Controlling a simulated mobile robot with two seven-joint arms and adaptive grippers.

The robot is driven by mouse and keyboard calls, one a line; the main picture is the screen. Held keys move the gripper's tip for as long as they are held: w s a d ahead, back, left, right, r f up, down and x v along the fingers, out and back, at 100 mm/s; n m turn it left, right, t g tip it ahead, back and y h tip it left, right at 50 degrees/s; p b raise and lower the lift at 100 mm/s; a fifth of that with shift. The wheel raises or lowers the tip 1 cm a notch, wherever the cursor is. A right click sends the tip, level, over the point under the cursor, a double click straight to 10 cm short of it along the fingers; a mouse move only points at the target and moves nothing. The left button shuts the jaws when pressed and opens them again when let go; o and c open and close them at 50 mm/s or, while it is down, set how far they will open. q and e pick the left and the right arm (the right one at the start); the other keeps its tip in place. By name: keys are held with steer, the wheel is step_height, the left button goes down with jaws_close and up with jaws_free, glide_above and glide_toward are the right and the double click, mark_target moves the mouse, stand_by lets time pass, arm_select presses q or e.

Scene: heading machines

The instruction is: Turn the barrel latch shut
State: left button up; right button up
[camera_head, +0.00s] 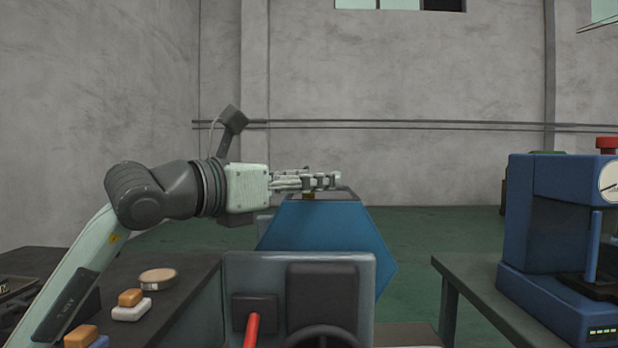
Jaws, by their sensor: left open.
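The blue many-sided barrel (325,240) stands ahead in the middle, with a dark lid (345,193) on its top. A small yellowish part (308,196), perhaps the latch, shows at the lid's near edge; its turn position is too small to tell. My left gripper (332,180) comes in from the left, level, with its fingers just above the lid. It is open and looks empty. I cannot tell whether a finger touches the lid or the latch. My right gripper is not in view.
A grey machine housing (240,272) with a red lever (251,330) and a dark wheel (325,336) stands before the barrel. A blue press (560,215) is on the right bench (470,275). The left bench (185,290) holds small blocks (131,305) and a round tin (158,278).

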arm_select(q)
steer(key=shift+c, duration=0.3)
jaws_close()
